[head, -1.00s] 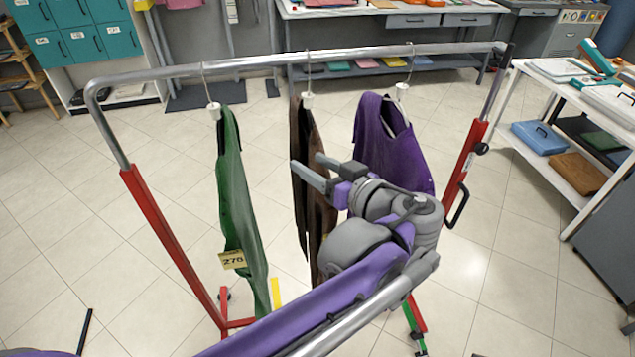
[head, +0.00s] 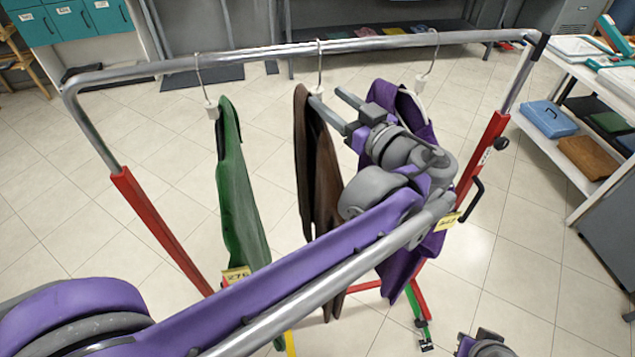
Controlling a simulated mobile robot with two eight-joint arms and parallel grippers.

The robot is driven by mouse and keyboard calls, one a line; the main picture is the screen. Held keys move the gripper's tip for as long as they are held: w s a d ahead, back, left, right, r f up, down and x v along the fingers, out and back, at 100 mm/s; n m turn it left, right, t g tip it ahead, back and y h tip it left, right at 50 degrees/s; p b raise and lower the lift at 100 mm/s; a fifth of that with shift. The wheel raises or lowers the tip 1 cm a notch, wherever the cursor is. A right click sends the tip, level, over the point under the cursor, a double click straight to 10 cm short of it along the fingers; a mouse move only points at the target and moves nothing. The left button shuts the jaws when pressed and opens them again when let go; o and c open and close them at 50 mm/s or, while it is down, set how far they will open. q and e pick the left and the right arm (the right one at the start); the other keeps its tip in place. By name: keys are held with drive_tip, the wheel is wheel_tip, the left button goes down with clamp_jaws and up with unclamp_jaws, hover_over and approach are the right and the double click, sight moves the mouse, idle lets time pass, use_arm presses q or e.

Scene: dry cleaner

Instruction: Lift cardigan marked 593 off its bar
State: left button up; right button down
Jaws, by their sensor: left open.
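Three garments hang on the rail of a metal rack (head: 270,55): a green one (head: 236,190), a brown one (head: 318,165) and a purple one (head: 420,125). The green one's yellow tag (head: 237,274) appears to read 276. A yellow tag (head: 447,221) shows at the purple one, too small to read. I see no readable 593. My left gripper (head: 327,97) is open and empty. Its fingertips are just right of the brown garment's hanger (head: 320,75), below the rail. My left arm hides part of the purple garment. Part of what looks like my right gripper (head: 482,345) shows at the bottom edge.
The rack has red uprights (head: 155,225) on both sides. Teal lockers (head: 70,20) stand at the back left. Tiled floor is open around the rack.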

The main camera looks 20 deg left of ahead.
sight(321, 94)
use_arm(q)
drive_tip(key=x, duration=0.5)
drive_tip(key=shift+w+a+f, duration=0.15)
drive_tip(key=shift+w+f, duration=0.05)
drive_tip(key=shift+f, duration=0.05)
drive_tip(key=shift+s, duration=0.15)
drive_tip(key=shift+c, duration=0.9)
clamp_jaws()
